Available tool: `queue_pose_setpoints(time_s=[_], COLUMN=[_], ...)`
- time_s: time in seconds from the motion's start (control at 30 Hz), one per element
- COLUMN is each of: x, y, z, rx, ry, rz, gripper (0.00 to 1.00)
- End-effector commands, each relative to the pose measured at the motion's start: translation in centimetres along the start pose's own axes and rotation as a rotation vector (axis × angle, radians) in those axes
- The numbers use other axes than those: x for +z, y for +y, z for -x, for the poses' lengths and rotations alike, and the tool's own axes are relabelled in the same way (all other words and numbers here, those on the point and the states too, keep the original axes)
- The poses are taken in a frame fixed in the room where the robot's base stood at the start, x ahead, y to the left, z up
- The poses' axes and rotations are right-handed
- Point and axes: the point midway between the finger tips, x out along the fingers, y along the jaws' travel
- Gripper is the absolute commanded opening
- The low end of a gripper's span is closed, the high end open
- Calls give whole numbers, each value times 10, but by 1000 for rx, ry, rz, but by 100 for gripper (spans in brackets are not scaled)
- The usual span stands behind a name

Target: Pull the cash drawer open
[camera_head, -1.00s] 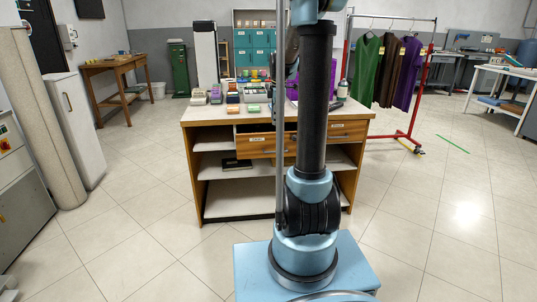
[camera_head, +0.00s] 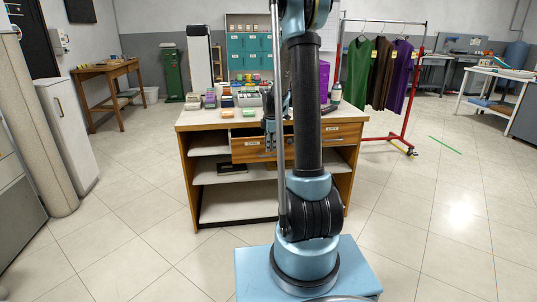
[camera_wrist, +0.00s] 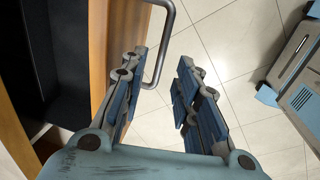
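The left wooden drawer (camera_head: 243,152) of the counter stands partly out, its front ahead of the right drawer. Its wooden front also shows in the wrist view (camera_wrist: 98,45), with a dark interior (camera_wrist: 65,50) behind it. A metal bar handle (camera_wrist: 165,45) sticks out from this front. My gripper (camera_wrist: 162,85) is open. The handle's near end lies between its fingers: the left finger is close to the drawer front, the right finger on the handle's outer side. I see no grip on the handle. In the head view my gripper (camera_head: 270,140) is before the drawer front, partly behind my arm.
The counter top (camera_head: 200,118) holds several small boxes and a purple item (camera_head: 324,78). The right drawer (camera_head: 343,134) is shut. A dark flat object (camera_head: 231,168) lies on a shelf below.

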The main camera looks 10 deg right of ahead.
Motion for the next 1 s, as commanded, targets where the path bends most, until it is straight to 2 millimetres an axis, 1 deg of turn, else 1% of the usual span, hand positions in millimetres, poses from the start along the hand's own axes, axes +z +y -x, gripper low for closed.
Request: queue_pose_setpoints(time_s=[0.03,0.1,0.3,0.5,0.77,0.8,0.87,0.9,0.93,1.0], x=[0,0,0,0,1,1,1,1,1,1], y=[0,0,0,0,0,0,0,0,0,0], z=[-8,-17,-37,-45,-45,-45,-45,-45,-45,-45], rx=[0,0,0,0,0,0,0,0,0,0], ry=[0,0,0,0,0,0,0,0,0,0], rz=[0,0,-1,-1,-1,-1,-1,-1,-1,-1], gripper=[29,29,29,29,29,24,11,2,0,0])
